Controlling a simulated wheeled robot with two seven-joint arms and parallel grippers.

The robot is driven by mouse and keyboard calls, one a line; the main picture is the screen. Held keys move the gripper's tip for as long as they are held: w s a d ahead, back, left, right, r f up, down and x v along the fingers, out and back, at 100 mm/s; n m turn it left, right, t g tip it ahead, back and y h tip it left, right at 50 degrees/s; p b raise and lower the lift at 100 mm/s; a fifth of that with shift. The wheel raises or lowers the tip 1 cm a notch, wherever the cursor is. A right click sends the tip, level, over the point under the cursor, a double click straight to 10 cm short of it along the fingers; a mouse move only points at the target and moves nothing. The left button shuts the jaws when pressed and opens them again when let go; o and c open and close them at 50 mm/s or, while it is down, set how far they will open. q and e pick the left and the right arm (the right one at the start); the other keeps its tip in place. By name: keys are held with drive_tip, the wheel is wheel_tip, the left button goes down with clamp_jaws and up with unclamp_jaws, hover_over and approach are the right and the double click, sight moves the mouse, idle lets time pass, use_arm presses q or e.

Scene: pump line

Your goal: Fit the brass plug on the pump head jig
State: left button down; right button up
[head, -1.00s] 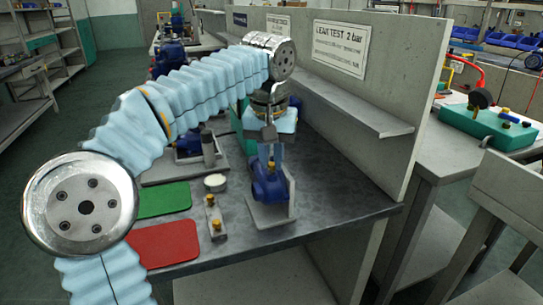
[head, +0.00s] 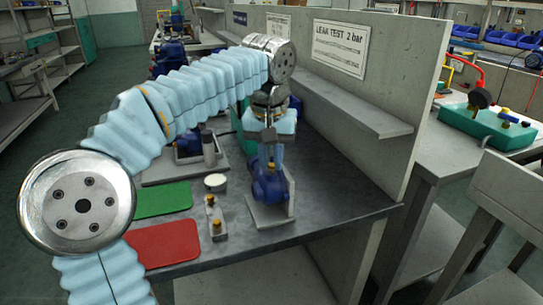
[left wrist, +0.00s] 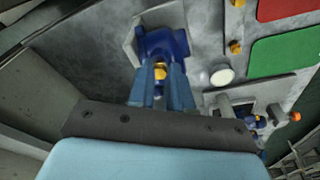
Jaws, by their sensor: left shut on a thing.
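The blue pump head (head: 266,182) sits on its grey angled jig (head: 272,216) near the bench's front edge. It also shows in the left wrist view (left wrist: 168,42), with the jig's pale plate (left wrist: 129,46) beside it. My left gripper (head: 270,152) points down at the top of the pump head. In the left wrist view its two blue fingers (left wrist: 160,80) are shut on the brass plug (left wrist: 160,71), which lies in line with the pump head. I cannot tell whether the plug touches the port. The fingers hide part of the pump head. My right gripper is out of view.
A small block with brass pieces (head: 217,229) stands left of the jig, near a round white lid (head: 215,183). A green mat (head: 165,200) and a red mat (head: 164,244) lie further left. A grey panel with a shelf (head: 345,110) rises along the right.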

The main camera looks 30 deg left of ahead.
use_arm(q)
drive_tip(key=shift+f, duration=0.25)
idle(0.4)
drive_tip(key=shift+c, duration=2)
unclamp_jaws()
drive_tip(key=shift+o, duration=0.4)
drive_tip(key=o, duration=0.3)
drive_tip(key=shift+r, duration=0.15)
drive_tip(key=shift+r, duration=4.4)
